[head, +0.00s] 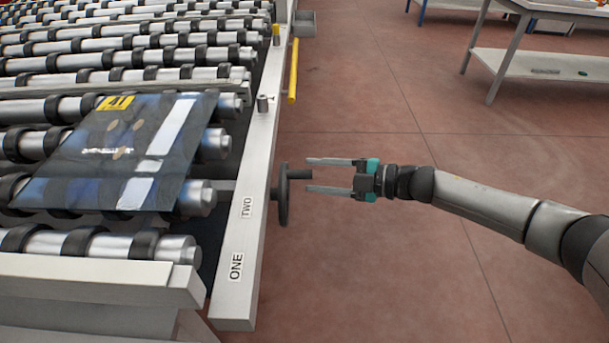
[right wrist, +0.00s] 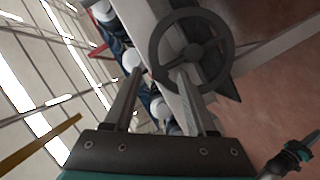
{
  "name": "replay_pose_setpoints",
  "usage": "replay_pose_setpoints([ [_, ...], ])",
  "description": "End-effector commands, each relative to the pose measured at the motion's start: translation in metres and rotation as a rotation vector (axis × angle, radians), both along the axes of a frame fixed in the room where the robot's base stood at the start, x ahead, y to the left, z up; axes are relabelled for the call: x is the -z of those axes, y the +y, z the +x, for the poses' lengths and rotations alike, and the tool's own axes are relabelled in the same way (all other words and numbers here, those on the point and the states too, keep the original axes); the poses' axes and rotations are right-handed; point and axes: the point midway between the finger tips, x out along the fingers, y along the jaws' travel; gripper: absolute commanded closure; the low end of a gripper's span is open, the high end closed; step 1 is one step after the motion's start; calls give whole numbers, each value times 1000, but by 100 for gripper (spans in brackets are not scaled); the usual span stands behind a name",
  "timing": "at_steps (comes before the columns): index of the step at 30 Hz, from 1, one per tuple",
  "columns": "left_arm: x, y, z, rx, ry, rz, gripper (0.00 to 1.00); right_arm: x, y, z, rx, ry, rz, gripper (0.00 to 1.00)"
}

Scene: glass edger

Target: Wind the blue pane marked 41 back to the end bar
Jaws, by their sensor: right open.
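The blue pane (head: 95,160), dark and glossy with a yellow label marked 41 (head: 117,102), lies on the rollers at the left. A pale crossbar (head: 90,277), possibly the end bar, lies nearer me, with a bare roller between it and the pane. A dark handwheel (head: 282,205) with a side handle (head: 299,174) sits on the rail's outer side; it also shows in the right wrist view (right wrist: 158,58). My right gripper (head: 308,175) is open, its fingertips just right of the handle, apparently apart from it. A teal-and-dark part, possibly my left gripper (right wrist: 293,155), shows small in the right wrist view.
The side rail (head: 251,200) carries labels ONE and TWO. A yellow bar (head: 293,70) and a small post (head: 263,104) are farther along it. A grey bin (head: 303,23) and a white-topped table (head: 530,65) stand beyond.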

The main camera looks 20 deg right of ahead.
Motion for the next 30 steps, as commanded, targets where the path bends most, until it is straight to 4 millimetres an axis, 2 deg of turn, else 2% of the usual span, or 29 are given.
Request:
replay_pose_setpoints([
  [1, 2, 1, 6, -1, -8, 1, 100, 2, 8, 5, -1, -2, 0, 43],
  [6, 3, 5, 17, -1, -26, 5, 100, 6, 22, 16, 1, -1, 1, 43],
  [18, 4, 9, 17, -1, -27, 10, 100, 7, 27, 19, 2, 0, -1, 44],
  [30, 4, 8, 13, 0, -21, 10, 100, 7, 27, 19, 1, 0, -1, 89],
])
